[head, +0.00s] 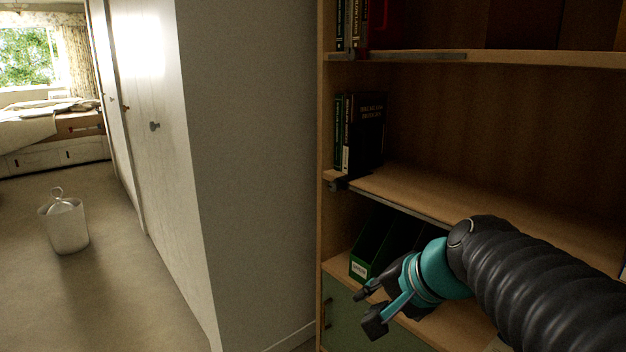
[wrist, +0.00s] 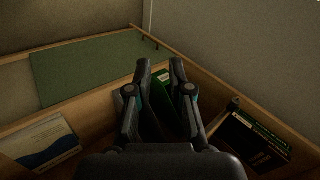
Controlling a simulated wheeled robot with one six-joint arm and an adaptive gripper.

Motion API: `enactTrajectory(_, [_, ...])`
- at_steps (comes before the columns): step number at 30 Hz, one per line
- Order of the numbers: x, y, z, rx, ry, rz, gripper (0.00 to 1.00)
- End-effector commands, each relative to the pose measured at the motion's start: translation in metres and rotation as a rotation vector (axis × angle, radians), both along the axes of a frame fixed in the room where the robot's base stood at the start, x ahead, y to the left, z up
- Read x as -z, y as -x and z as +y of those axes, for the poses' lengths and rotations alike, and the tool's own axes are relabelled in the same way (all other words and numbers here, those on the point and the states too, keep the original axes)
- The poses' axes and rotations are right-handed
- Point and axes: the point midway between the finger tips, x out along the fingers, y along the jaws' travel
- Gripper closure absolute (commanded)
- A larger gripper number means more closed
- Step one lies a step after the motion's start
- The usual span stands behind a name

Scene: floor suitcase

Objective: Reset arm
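My gripper (head: 368,308) is in front of the wooden bookshelf (head: 420,190), near its lower shelf, at the end of my black ribbed arm with teal parts. In the wrist view my gripper (wrist: 160,66) has its two dark fingers apart with a gap between the tips, and nothing is held. A green file holder (head: 372,250) stands on the lower shelf just behind my gripper. In the wrist view the green file holder (wrist: 162,95) shows between and below the fingers, partly hidden by them.
Dark books (head: 362,132) stand on the middle shelf, with more books (head: 350,24) above. A green door (head: 345,310) is below the lower shelf. A white cabinet (head: 150,80) and grey wall are to the left. A white bin (head: 66,226) stands on open floor near a bed (head: 45,125).

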Motion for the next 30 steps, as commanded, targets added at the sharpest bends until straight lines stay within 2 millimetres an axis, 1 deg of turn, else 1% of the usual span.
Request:
enactTrajectory(1, [0.01,0.022,-0.005,-0.076,0.11,-0.018,0.8])
enactTrajectory(3, [0.027,0.049,-0.016,-0.185,0.271,-0.035,0.8])
enactTrajectory(6, [0.047,0.079,-0.033,-0.327,0.472,-0.051,0.8])
enactTrajectory(10, [0.063,0.104,-0.052,-0.459,0.658,-0.059,0.8])
enactTrajectory(12, [0.067,0.112,-0.059,-0.502,0.719,-0.06,0.8])
enactTrajectory(15, [0.071,0.116,-0.062,-0.533,0.761,-0.059,0.8])
enactTrajectory(30, [0.071,0.117,-0.063,-0.537,0.767,-0.058,0.8])
